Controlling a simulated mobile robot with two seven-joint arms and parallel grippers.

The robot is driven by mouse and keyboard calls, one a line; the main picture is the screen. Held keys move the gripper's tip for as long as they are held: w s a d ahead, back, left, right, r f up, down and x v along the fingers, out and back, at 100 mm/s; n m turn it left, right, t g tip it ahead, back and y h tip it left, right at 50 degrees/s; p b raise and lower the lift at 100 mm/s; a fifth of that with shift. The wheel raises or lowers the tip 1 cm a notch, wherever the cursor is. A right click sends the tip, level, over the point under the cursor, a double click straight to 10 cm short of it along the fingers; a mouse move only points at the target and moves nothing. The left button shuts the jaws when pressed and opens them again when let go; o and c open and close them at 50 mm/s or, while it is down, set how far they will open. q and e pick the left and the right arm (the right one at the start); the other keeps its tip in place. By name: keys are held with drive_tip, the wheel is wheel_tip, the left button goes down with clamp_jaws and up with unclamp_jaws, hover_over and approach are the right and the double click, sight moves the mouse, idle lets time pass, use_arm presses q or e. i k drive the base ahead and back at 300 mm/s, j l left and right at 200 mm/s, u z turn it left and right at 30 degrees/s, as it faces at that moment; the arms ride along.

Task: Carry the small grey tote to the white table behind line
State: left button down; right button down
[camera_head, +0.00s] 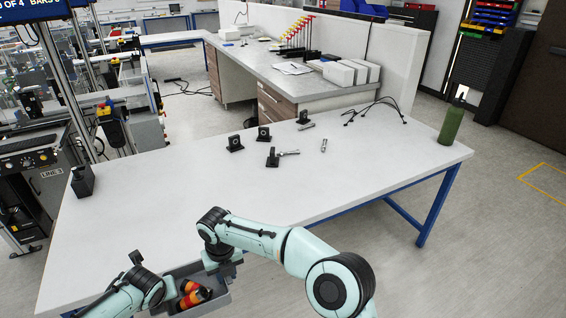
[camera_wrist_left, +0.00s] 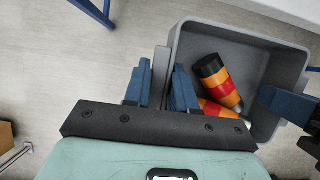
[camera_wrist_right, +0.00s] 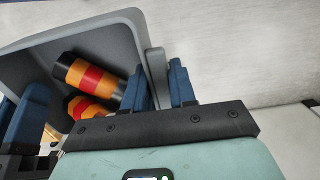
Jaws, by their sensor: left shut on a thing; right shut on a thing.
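The small grey tote (camera_head: 222,300) is at the bottom of the head view, in front of the near edge of a white table (camera_head: 340,190). My right gripper (camera_wrist_right: 160,85) is shut on one end wall of the tote (camera_wrist_right: 110,28). My left gripper (camera_wrist_left: 160,88) is shut on the opposite end wall of the tote (camera_wrist_left: 285,62). In the head view the fingertips are mostly hidden by my arms. How far the tote is above the floor cannot be told.
On the table stand a green bottle (camera_head: 452,122), black brackets (camera_head: 235,142), metal bolts (camera_head: 324,145), cables (camera_head: 378,108) and a black block (camera_head: 82,181). A grey workbench (camera_head: 270,65) stands behind; line machinery (camera_head: 40,160) is at left.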

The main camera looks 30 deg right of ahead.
sight(183, 231)
drive_tip(key=i, duration=1)
